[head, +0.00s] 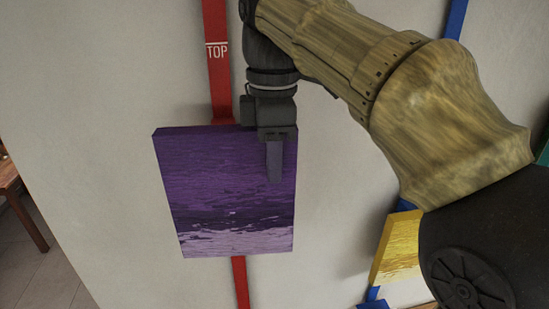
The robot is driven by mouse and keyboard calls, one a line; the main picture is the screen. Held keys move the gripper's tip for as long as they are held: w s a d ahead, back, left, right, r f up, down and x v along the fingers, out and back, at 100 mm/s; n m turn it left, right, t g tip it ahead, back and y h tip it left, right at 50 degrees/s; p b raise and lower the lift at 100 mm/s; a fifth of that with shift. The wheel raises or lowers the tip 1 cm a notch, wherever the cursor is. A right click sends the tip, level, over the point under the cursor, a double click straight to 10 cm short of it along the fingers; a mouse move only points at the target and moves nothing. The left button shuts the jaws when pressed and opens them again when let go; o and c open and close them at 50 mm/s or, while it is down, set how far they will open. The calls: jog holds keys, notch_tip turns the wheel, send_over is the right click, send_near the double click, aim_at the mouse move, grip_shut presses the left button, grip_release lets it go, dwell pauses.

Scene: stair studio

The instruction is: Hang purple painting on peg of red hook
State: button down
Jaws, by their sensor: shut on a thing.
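The purple painting (215,190) is a rectangular panel, dark purple above and pale lilac along the bottom. It stands nearly upright, slightly tilted, in front of the white wall. My gripper (274,165) is shut on the painting near its upper right edge, with one finger over its front face. The red hook strip (217,70), marked "TOP", runs down the wall behind the painting and shows again below it. A red part of it (222,122) shows at the painting's top edge. The peg is not clearly visible, and I cannot tell whether the painting touches it.
A yellow painting (398,245) is at the lower right beside a blue strip (372,294), partly behind my arm. Another blue strip piece (455,18) shows at the top right. A wooden table or stool (22,205) stands at the far left. The wall left of the painting is clear.

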jog(key=shift+w+a+f+p, duration=0.1)
jog(key=shift+w+a+f, duration=0.15)
jog(key=shift+w, duration=0.55)
jog(key=shift+w+a+f+p, duration=0.15)
jog(key=shift+w+f, duration=0.1)
jog(key=shift+w, duration=0.55)
jog(key=shift+w+a+f+p, duration=0.1)
jog(key=shift+w+a+f, duration=0.15)
jog(key=shift+w, duration=0.55)
jog(key=shift+f, duration=0.1)
jog(key=c, duration=1)
grip_release()
jog(key=shift+c, duration=0.2)
jog(key=shift+d, duration=0.1)
